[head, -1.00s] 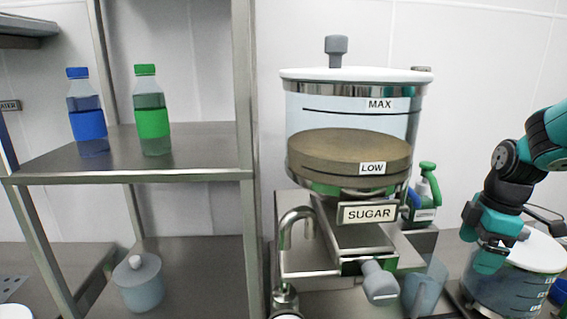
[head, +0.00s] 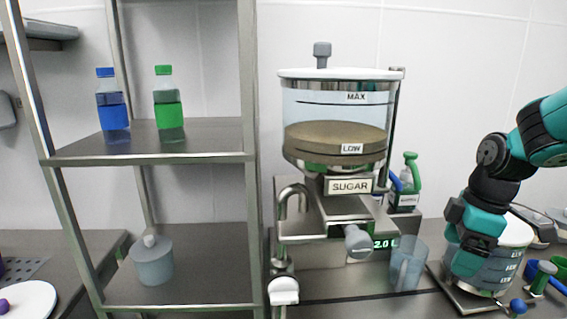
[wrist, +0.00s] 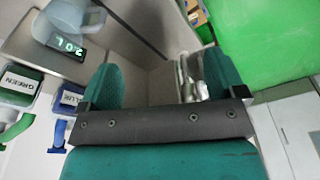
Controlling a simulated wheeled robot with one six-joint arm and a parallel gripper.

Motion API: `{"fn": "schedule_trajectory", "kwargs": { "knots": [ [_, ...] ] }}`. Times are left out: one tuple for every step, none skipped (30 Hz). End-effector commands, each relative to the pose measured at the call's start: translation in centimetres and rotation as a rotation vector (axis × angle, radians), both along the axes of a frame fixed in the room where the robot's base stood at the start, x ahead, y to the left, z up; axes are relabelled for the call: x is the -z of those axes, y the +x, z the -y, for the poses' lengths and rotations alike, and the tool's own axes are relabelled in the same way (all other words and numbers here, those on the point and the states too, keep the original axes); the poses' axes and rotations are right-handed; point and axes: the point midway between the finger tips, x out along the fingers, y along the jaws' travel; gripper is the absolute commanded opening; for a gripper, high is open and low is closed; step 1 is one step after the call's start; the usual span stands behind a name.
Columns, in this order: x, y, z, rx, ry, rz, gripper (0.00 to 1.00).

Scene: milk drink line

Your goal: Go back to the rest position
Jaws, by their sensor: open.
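My gripper (head: 462,262) is at the right of the head view, hanging from my teal and black arm in front of a white-lidded container (head: 512,236). In the wrist view its two teal fingers (wrist: 162,80) stand wide apart with nothing held between them. I cannot tell from the head view whether the gripper touches the container.
A sugar dispenser (head: 335,110) stands at the centre, with a clear jug (head: 407,266) at its lower right. A metal shelf (head: 150,152) at left holds a blue bottle (head: 112,110) and a green bottle (head: 168,108). Labelled bottles (wrist: 22,88) show in the wrist view.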

Motion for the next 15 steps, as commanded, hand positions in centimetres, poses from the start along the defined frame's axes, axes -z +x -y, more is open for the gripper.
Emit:
{"fn": "schedule_trajectory", "kwargs": {
  "knots": [
    [-0.5, -0.5, -1.2, 0.013, 0.009, 0.002, 0.89],
    [-0.6, -0.8, -1.8, 0.026, 0.014, 0.000, 0.89],
    [-1.0, -1.3, -2.7, 0.045, 0.023, 0.000, 0.89],
    [-1.2, -1.7, -3.5, 0.059, 0.030, -0.003, 0.89],
    [-1.5, -2.1, -4.3, 0.074, 0.038, -0.003, 0.89],
    [-1.9, -2.8, -5.4, 0.096, 0.049, -0.007, 0.89],
    [-2.2, -3.4, -6.2, 0.114, 0.058, -0.009, 0.89],
    [-2.4, -4.0, -7.1, 0.131, 0.068, -0.013, 0.89],
    [-2.8, -5.0, -8.3, 0.156, 0.081, -0.019, 0.89],
    [-3.1, -5.8, -9.3, 0.177, 0.093, -0.026, 0.89],
    [-3.4, -6.7, -10.3, 0.200, 0.105, -0.032, 0.89],
    [-3.8, -8.0, -11.5, 0.229, 0.122, -0.044, 0.89],
    [-4.0, -9.1, -12.5, 0.254, 0.134, -0.054, 0.89],
    [-4.3, -10.4, -13.5, 0.280, 0.148, -0.065, 0.89],
    [-4.5, -12.0, -14.7, 0.315, 0.166, -0.084, 0.89]
  ]
}}
